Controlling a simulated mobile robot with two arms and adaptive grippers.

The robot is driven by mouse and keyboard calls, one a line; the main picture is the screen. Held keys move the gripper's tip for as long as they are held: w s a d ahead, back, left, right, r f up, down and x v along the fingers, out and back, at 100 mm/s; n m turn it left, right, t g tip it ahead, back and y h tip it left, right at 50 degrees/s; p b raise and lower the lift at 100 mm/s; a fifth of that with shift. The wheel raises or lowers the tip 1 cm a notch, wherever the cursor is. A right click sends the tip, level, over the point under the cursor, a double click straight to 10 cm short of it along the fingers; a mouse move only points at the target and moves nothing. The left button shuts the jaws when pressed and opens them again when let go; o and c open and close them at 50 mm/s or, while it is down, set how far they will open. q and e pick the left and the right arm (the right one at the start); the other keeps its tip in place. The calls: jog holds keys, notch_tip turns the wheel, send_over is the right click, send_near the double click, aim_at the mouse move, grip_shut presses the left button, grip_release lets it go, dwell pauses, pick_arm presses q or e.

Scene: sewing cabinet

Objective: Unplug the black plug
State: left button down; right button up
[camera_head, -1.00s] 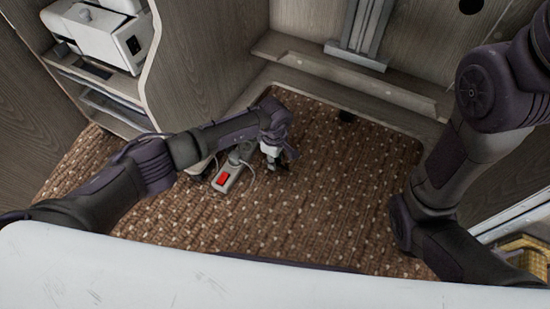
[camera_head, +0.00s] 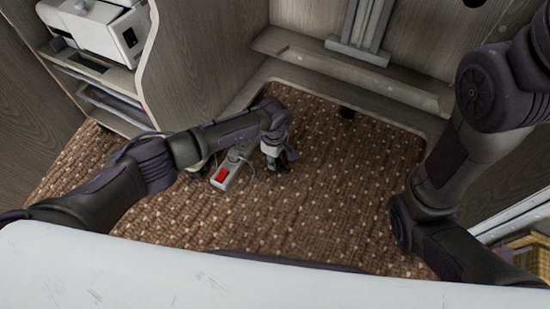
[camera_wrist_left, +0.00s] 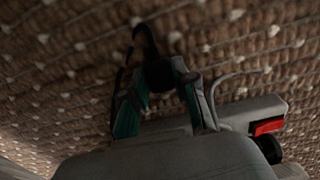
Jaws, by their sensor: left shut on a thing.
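My left gripper (camera_head: 280,161) is low over the carpet, just right of the grey power strip (camera_head: 221,183) with its red switch. In the left wrist view my left gripper (camera_wrist_left: 158,88) has its fingertips closed on the black plug (camera_wrist_left: 158,73). A black cord runs up from the plug. The plug shows against the carpet, beside and apart from the strip (camera_wrist_left: 252,108) in that view. Whether its prongs touch anything is hidden. In the head view the plug is too small and dark to tell from the fingers. My right gripper is out of view; only its arm shows.
A white cord (camera_wrist_left: 212,93) curves beside the strip. A white machine (camera_head: 100,32) stands on the wooden cabinet at upper left. Patterned carpet (camera_head: 330,200) is clear to the right of the strip. A wooden ledge (camera_head: 350,80) runs along the back.

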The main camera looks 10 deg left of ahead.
pick_arm(q)
jog(key=shift+f, duration=0.2)
jog(key=c, duration=0.8)
grip_release()
notch_tip(320, 180, up, 12)
jog(key=shift+s, duration=0.15)
